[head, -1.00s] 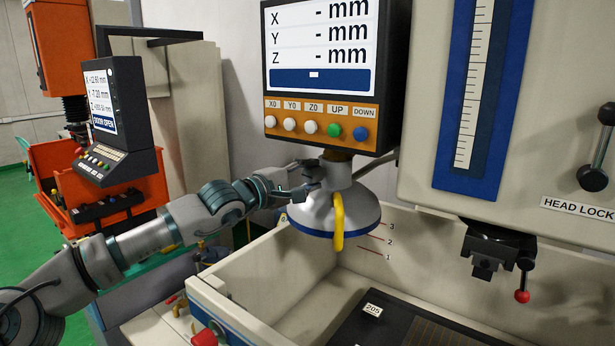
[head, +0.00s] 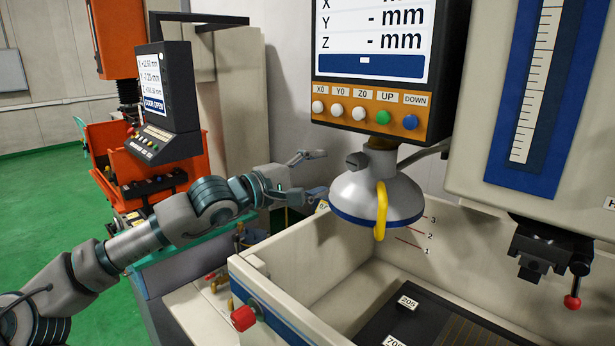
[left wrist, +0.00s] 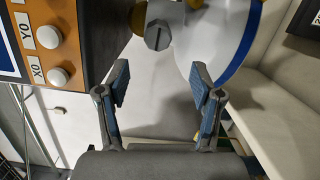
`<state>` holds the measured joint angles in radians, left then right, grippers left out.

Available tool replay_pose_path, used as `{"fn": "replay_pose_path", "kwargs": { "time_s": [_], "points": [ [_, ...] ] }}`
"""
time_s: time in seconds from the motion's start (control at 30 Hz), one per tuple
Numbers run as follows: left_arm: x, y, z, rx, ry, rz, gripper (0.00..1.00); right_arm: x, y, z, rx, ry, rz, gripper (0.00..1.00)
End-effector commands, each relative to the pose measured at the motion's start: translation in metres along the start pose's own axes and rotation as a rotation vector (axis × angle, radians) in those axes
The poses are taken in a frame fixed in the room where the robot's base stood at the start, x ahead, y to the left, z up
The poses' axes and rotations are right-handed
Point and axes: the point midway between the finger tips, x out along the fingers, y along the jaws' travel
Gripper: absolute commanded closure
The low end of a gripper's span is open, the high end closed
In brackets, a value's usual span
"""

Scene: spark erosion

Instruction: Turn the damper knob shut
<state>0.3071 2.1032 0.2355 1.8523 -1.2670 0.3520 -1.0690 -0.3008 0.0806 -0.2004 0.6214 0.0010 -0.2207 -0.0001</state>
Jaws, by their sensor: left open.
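The damper knob (head: 357,160) is a small dark grey knob on the left of the neck of a white fume hood (head: 365,194) with a blue rim and yellow handle. In the left wrist view the knob (left wrist: 158,36) is round, with a slot running nearly upright in the picture. My left gripper (head: 316,174) is open and empty, left of the knob and apart from it. In the left wrist view the knob lies beyond the gap between my fingertips (left wrist: 161,80). My right gripper is not in view.
The readout panel (head: 377,108) with a row of buttons hangs just above the hood. The tank wall (head: 290,290) with a red knob (head: 243,318) stands below. A head column (head: 565,110) is at the right. Another machine's orange tank (head: 140,165) stands behind my left arm.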

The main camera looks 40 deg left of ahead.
Motion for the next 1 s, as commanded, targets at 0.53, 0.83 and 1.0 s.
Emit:
{"fn": "replay_pose_path", "kwargs": {
  "time_s": [0.53, 0.83, 1.0],
  "points": [
    [-0.024, 0.0, 0.001, 0.002, 0.001, -0.002, 0.34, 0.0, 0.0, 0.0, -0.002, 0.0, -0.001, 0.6],
    [-0.024, -0.001, 0.0, 0.0, 0.001, -0.001, 0.34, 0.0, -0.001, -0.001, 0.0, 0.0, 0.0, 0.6],
    [-0.024, 0.0, -0.001, 0.0, 0.001, -0.001, 0.34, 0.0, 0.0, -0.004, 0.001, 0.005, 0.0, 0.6]
  ]
}}
